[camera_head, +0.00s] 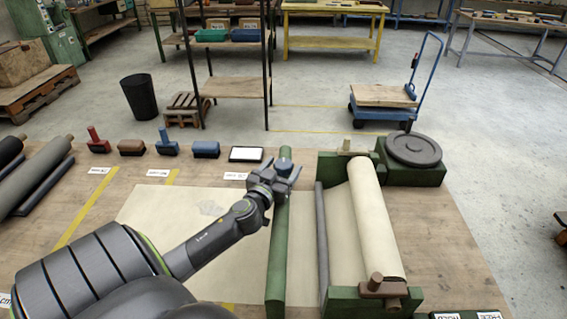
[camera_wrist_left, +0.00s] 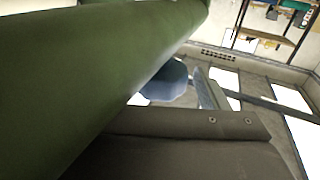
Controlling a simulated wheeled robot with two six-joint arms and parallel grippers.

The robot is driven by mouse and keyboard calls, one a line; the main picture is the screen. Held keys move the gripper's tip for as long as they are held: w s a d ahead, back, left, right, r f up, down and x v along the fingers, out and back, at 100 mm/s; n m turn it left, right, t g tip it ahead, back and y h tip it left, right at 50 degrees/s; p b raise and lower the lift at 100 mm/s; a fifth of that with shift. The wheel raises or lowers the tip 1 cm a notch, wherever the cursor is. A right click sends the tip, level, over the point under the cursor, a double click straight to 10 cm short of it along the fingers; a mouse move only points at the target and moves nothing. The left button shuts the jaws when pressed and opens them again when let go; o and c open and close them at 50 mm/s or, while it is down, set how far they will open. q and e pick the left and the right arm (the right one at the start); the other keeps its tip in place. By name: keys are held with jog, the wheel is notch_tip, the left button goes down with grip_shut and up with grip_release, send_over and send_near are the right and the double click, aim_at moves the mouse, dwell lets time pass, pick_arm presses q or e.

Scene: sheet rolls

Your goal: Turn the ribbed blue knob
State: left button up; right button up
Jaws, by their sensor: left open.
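The blue knob (camera_wrist_left: 168,82) shows in the left wrist view, beside the green bar (camera_wrist_left: 95,75) that fills the left of that view. Its ribs are hard to make out, and a dark grey part of my gripper hides its lower side. The knob is hard to tell from the gripper in the head view. Whether the jaws are around the knob or only beside it, I cannot tell. My right gripper is not in view.
A cream roll (camera_head: 376,220) lies in a green stand right of the bar. A dark round disc (camera_head: 413,150) sits on a green block behind it. A cream sheet (camera_head: 160,215) lies flat left of the bar.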

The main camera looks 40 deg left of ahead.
pick_arm(q)
jog(key=shift+w+a, duration=0.15)
jog(key=shift+w, duration=0.35)
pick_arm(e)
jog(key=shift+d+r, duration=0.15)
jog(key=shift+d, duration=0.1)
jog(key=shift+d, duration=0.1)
pick_arm(q)
jog(key=shift+c, duration=0.4)
